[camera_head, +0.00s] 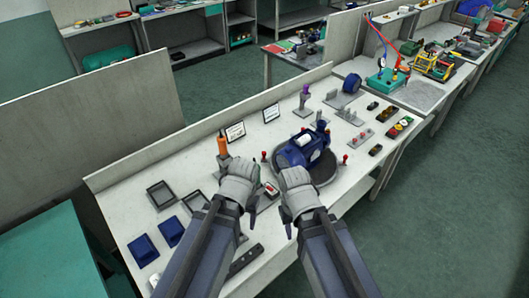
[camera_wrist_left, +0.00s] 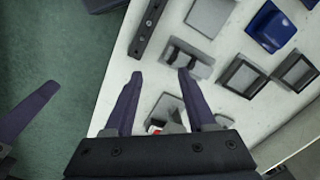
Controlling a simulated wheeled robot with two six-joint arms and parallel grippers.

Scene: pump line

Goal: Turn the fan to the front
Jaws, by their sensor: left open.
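A blue motor-pump unit (camera_head: 300,152) with a white label sits on a dark round turntable (camera_head: 325,172) on the light workbench (camera_head: 125,200). I cannot tell which end of the unit is its fan. My left gripper (camera_head: 246,212) is to the left and front of the turntable, above the bench, apart from the unit. In the left wrist view its two fingers (camera_wrist_left: 160,78) are spread with nothing between them. My right gripper (camera_head: 290,222) is in front of the turntable's near edge; its fingers are mostly hidden, and the hands hide part of the turntable.
Dark square trays (camera_head: 161,195) and blue trays (camera_head: 143,250) lie at the left. An orange-handled tool (camera_head: 222,145) and a small screen (camera_head: 235,132) stand behind. A dark bar (camera_head: 245,260) lies near the front edge. A blue round part (camera_head: 351,83) stands at the back right.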

